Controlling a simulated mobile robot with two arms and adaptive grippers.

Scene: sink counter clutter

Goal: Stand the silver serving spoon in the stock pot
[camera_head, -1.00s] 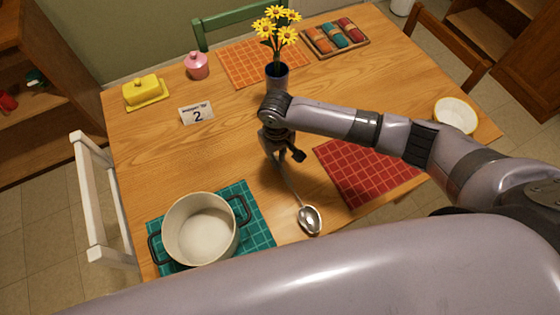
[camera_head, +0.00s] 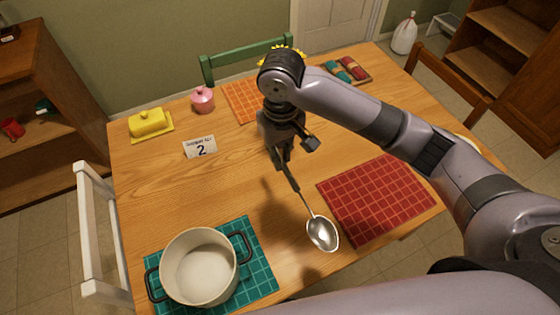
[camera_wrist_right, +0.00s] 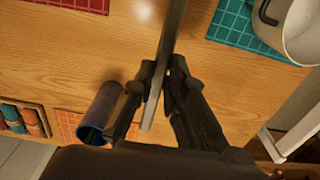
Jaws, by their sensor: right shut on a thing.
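The silver serving spoon (camera_head: 321,232) is held by its handle in my right gripper (camera_head: 284,165), which is shut on it. Its bowl end points toward the front of the table, and the spoon appears raised above the wood. In the right wrist view, the handle (camera_wrist_right: 173,40) runs between the fingertips (camera_wrist_right: 164,78). The stock pot (camera_head: 198,268), cream with dark handles, stands empty on a teal grid mat to the left of the spoon. It also shows at the upper right of the right wrist view (camera_wrist_right: 303,35). My left gripper is not in view.
A red mat (camera_head: 375,195) lies right of the spoon. The dark blue vase (camera_wrist_right: 100,113) stands near my gripper. Bare wood lies between spoon and pot.

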